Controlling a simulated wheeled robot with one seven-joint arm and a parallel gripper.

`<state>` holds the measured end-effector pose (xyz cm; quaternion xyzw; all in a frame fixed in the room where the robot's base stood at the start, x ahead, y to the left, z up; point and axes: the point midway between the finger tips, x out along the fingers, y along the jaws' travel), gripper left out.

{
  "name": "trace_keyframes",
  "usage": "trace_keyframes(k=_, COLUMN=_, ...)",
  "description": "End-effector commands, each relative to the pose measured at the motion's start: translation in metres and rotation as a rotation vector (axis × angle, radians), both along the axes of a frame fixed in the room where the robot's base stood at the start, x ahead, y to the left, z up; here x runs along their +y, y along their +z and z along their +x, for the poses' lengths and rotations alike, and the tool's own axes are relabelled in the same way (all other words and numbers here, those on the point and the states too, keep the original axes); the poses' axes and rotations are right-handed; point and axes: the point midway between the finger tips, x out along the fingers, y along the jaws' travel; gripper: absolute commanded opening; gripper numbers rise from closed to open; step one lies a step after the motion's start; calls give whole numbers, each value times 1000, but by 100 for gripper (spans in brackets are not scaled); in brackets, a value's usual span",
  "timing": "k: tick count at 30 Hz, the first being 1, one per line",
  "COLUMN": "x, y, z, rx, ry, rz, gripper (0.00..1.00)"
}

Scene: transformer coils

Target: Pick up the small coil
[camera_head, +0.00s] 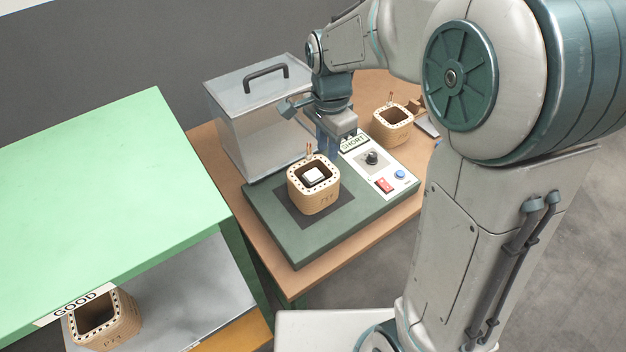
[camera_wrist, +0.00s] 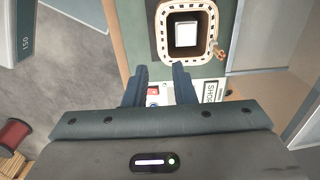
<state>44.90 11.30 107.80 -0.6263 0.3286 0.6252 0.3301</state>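A tan square coil (camera_head: 316,199) stands upright on the dark pad of the green tester, around a white-topped post (camera_head: 313,175). It also shows in the wrist view (camera_wrist: 214,30), just ahead of my fingertips. A second coil (camera_head: 392,131) stands behind on the brown table, partly behind my arm. A third coil (camera_head: 112,332) sits on the shelf under the GOOD label. I cannot tell for sure which one is the small coil. My gripper (camera_head: 332,140) points down over the back of the tester. In the wrist view its fingers (camera_wrist: 159,72) are apart with nothing held between them.
The tester's panel (camera_head: 376,160) has a SHORT display, a black knob, a red switch and a blue button. A clear box with a dark handle (camera_head: 265,72) stands left of my gripper. The green tabletop (camera_head: 100,190) is bare. A red spool (camera_wrist: 13,133) shows in the wrist view.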

Motion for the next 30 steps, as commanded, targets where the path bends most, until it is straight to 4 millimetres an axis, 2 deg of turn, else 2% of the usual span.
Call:
trace_keyframes(k=5, x=1, y=-25, z=1, rx=9, ry=-12, rz=-3, gripper=24)
trace_keyframes(k=12, x=1, y=-70, z=0, rx=9, ry=-11, rz=-3, gripper=24)
trace_keyframes(k=22, x=2, y=-95, z=0, rx=7, ry=-10, rz=-2, gripper=24)
trace_keyframes(k=30, x=3, y=-129, z=1, rx=6, ry=-11, rz=-3, gripper=24)
